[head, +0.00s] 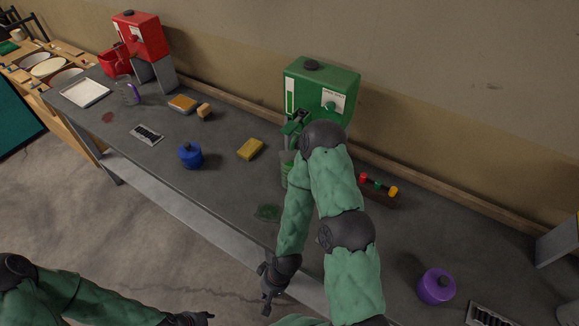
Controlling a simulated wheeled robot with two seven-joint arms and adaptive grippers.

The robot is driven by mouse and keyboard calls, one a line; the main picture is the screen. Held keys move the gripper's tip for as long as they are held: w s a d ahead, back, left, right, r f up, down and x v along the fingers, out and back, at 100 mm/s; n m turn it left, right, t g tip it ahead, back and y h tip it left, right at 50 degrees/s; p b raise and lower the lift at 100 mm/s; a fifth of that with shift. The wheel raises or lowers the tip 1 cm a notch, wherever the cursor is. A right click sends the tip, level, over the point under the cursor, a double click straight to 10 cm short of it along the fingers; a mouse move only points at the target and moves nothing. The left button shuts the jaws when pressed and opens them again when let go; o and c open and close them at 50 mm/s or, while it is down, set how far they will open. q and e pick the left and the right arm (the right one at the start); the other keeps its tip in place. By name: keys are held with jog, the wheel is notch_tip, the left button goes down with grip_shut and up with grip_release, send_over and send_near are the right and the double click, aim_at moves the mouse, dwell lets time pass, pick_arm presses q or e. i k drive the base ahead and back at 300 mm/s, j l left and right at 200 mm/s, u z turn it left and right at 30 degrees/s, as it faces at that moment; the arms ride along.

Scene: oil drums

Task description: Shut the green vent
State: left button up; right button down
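The green drum (347,83) stands on a support against the wall at the back of the bench. On its top is a dark round cap (311,65). On its front is a white label (337,99) with a small green knob (329,106). I cannot tell which part is the vent or how it is set. A green tap (294,123) shows at its lower left, partly behind my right arm. My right gripper (268,290) hangs at the bench's front edge, well away from the drum. My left gripper (200,318) is low at the bottom edge. Neither's finger opening is clear.
The grey bench (225,190) holds a yellow sponge (250,149), a blue canister (190,155), a purple canister (436,286) and a rack of coloured caps (378,190). A red drum (140,35) stands at the far left. A green stain (267,211) lies near the front.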

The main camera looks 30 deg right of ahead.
aim_at(328, 107)
jog(key=k+j+z, duration=0.15)
jog(key=j, duration=0.3)
jog(key=k+j+z, duration=0.15)
jog(key=j, duration=0.25)
jog(key=k+j+z, duration=0.15)
jog(key=k+j, duration=0.15)
jog(key=i+l, duration=0.3)
jog(key=l, duration=0.15)
